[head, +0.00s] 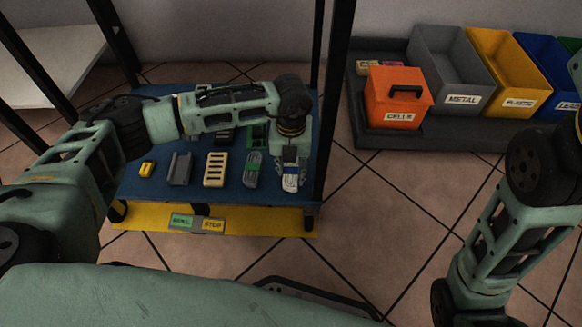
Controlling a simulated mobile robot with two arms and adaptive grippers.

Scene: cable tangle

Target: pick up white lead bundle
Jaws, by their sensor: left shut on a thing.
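The white lead bundle (290,182) is at the right end of a row of items on the blue shelf top. My left arm reaches in from the left, and its gripper (290,171) points down over the bundle. The gripper is shut on the bundle, with a finger on either side. The gripper body hides the bundle's far end. I cannot tell whether the bundle is clear of the surface. My right arm shows at the right edge, but its gripper is out of view.
A grey-green bundle (252,170) lies just left of the white one. A cream slotted block (215,170), a grey channel piece (180,168) and a small yellow piece (147,169) lie further left. Black posts flank the blue shelf (137,186). An orange CELLS box (398,97) stands right.

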